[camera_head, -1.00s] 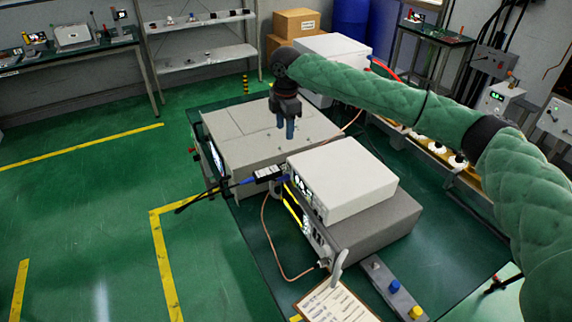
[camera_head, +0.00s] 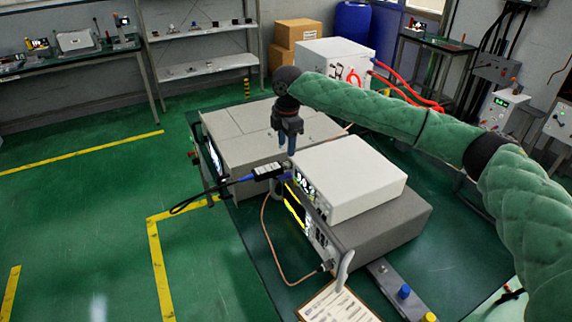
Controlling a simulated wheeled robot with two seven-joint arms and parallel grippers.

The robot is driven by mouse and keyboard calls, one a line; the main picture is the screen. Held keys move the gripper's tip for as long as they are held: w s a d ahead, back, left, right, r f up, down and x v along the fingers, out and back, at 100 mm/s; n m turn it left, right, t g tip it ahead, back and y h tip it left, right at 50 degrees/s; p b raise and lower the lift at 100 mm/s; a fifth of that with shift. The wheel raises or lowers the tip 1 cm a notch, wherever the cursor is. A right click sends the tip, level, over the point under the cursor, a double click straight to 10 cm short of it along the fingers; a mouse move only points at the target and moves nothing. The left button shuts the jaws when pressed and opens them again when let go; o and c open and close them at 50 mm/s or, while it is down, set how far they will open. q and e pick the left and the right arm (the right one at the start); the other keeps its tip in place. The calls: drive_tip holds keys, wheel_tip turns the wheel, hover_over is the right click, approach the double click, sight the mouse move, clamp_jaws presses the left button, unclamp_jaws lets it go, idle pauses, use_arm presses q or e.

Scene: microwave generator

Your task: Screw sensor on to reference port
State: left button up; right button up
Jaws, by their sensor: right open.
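A dark sensor (camera_head: 268,172) with a white label and a blue end lies roughly level at the front left edge of the white meter (camera_head: 348,178). Its black cable (camera_head: 195,200) loops off to the left. The sensor's right end is close to the meter's front panel. I cannot tell whether it touches a port, and the reference port itself is too small to make out. My right gripper (camera_head: 287,150) points down just above the sensor's right end, open and with nothing seen between its fingers. My left gripper is out of view.
The white meter stands on a grey instrument (camera_head: 385,225). A large grey box (camera_head: 245,140) is behind to the left. A copper-coloured cable (camera_head: 268,235) hangs in front. A clipboard (camera_head: 338,305) lies at the front. Green floor (camera_head: 80,220) is clear at left.

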sight(287, 164)
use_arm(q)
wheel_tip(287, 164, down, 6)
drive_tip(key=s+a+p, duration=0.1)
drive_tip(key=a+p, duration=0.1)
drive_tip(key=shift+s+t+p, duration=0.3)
use_arm(e)
drive_tip(key=shift+w+f, duration=0.15)
drive_tip(key=shift+f, duration=3.55)
drive_tip(key=shift+c, duration=0.4)
drive_tip(key=c, duration=0.9)
drive_tip(key=shift+f+t, duration=0.15)
drive_tip(key=shift+t, duration=0.25)
drive_tip(key=t+y+b, duration=0.1)
drive_tip(key=s+t+y+b, duration=0.1)
drive_tip(key=t, duration=0.1)
drive_tip(key=shift+d+f+t+b, duration=0.1)
drive_tip(key=shift+t+b, duration=0.2)
drive_tip(key=shift+t, duration=0.4)
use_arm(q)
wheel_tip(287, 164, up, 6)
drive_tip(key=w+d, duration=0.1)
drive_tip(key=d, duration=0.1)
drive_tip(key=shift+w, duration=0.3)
